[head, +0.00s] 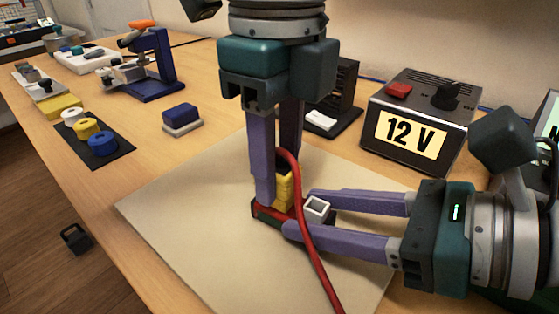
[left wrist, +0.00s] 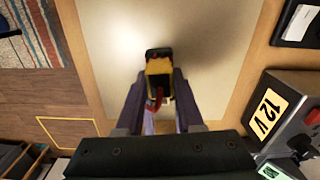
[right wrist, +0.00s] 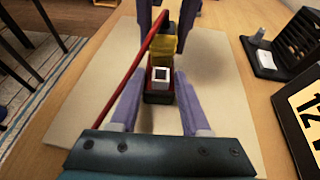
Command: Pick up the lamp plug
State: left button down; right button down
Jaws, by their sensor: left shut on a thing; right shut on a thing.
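My left gripper (head: 277,198) points down and is shut on a yellow block (head: 284,186) with a red cable (head: 304,207) looping from its top. The block also shows between its fingers in the left wrist view (left wrist: 159,70). A dark red and black block (head: 268,214) sits just under the yellow one, with a white square hollow piece (head: 317,208) on its near side. My right gripper (head: 299,213) comes in from the right, shut on the dark red block; the white piece shows between its fingers (right wrist: 160,75). No part is marked as the lamp plug.
A beige mat (head: 170,205) lies beneath both grippers. A 12 V power supply (head: 418,118) stands at the back right, near a black holder (head: 338,100). A blue block (head: 181,115) and a black tray with spools (head: 92,145) are at left. The mat's left part is clear.

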aim_at(278, 164)
pick_arm(q)
notch_tip(278, 164, up, 10)
jog(key=shift+r, duration=0.1)
dwell(0.4)
pick_arm(e)
jog(key=shift+c, duration=1.5)
grip_release()
